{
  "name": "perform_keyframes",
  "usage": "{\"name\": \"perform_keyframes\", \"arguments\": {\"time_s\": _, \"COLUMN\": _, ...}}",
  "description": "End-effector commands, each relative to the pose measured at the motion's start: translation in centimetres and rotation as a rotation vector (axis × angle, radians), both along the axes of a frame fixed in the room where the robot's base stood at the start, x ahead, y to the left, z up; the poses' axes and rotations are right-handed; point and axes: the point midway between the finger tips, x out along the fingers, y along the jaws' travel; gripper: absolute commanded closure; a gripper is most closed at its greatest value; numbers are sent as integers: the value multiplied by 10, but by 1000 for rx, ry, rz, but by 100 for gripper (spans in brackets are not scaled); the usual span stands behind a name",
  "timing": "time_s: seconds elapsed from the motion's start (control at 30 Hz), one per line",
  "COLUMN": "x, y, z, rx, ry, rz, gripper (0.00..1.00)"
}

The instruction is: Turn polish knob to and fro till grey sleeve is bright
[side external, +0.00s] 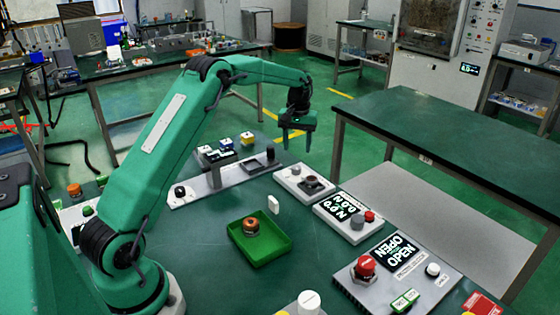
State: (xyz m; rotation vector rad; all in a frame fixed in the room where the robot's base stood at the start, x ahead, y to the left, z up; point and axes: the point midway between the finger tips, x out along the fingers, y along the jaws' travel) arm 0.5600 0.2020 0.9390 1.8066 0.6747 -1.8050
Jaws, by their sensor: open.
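My gripper (297,146) hangs in the air at the upper centre, fingers pointing down and apart, with nothing between them. It appears above and behind a small light-grey unit (291,187) with a dark round part (313,183) on top. I cannot tell whether this part is the polish knob or the grey sleeve; no label on it is readable. A long grey fixture (217,186) to its left carries dark cylindrical parts, one of them a dark upright piece (270,155) near my gripper. No bright sleeve can be made out.
A green tray (279,254) holds an orange-brown ring part (251,226). A display box (343,229) with a grey knob and red button stands right. In front is a panel reading OPEN (390,250) with a red mushroom button (365,267). Bare green tabletop (195,250) lies left of the tray.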

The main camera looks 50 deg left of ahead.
Motion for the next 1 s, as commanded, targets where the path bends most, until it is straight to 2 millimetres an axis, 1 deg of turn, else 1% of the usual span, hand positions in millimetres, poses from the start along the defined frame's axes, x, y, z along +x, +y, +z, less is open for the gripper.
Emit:
{"name": "perform_keyframes", "arguments": {"time_s": 0.3, "x": 0, "y": 0, "z": -2, "rx": 0, "ry": 1, "rz": 388, "gripper": 48}}
{"name": "perform_keyframes", "arguments": {"time_s": 0.5, "x": 0, "y": 0, "z": -3, "rx": 0, "ry": 1, "rz": 565, "gripper": 48}}
{"name": "perform_keyframes", "arguments": {"time_s": 0.63, "x": 0, "y": 0, "z": -3, "rx": 0, "ry": 1, "rz": 612, "gripper": 48}}
{"name": "perform_keyframes", "arguments": {"time_s": 0.83, "x": 0, "y": 0, "z": -3, "rx": 0, "ry": 1, "rz": 619, "gripper": 48}}
{"name": "perform_keyframes", "arguments": {"time_s": 1.0, "x": 0, "y": 0, "z": -10, "rx": 0, "ry": 1, "rz": 618, "gripper": 48}}
